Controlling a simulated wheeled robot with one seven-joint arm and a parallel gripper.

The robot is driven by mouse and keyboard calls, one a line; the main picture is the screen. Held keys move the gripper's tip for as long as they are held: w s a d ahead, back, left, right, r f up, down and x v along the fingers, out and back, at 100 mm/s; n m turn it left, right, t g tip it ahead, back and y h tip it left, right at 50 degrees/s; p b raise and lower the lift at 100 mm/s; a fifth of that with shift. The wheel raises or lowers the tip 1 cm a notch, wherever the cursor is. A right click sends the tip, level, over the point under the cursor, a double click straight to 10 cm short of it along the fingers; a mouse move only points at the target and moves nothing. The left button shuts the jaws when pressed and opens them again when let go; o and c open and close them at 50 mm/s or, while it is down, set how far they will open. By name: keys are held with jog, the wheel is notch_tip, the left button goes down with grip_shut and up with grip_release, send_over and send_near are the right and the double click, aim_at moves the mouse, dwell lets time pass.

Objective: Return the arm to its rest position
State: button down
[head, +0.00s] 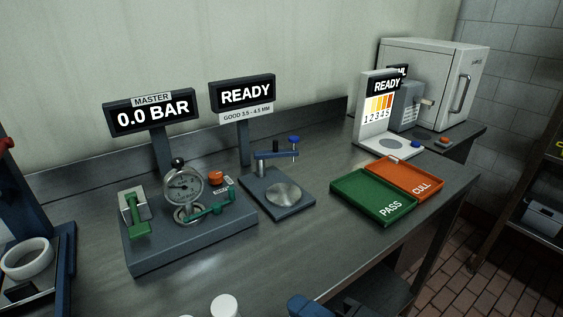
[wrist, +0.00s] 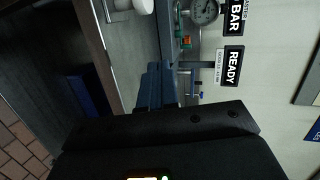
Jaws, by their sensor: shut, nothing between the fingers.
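My gripper (wrist: 157,70) shows in the wrist view, its dark blue fingers together with nothing between them. It is apart from the bench and its fixtures, which show beyond the fingertips. In the head view, a blue part at the bottom edge looks like part of my arm or gripper; most of the arm is out of frame.
The steel bench (head: 310,215) carries a gauge fixture (head: 185,235) reading 0.0 BAR, a thickness gauge (head: 275,195), a green PASS tray (head: 375,213) and an orange CULL tray (head: 432,190). A white cup (head: 224,306) stands near the front. A grey cabinet (head: 420,75) is behind.

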jog(key=s+d+f+n+t+h, duration=0.25)
jog(key=s+d+f+h, duration=0.45)
jog(key=s+d, duration=0.5)
jog(key=s+d+r+n+t+h, duration=0.1)
jog(key=s+d+r+n, duration=0.1)
jog(key=s, duration=0.5)
jog(key=s+d+r+n+h, duration=0.2)
jog(key=s+d+r+n, duration=0.1)
jog(key=s, duration=0.5)
jog(key=shift+d+n+t, duration=0.35)
jog(key=shift+d+n, duration=0.05)
jog(key=shift+n, duration=0.35)
jog(key=c, duration=1.8)
grip_release()
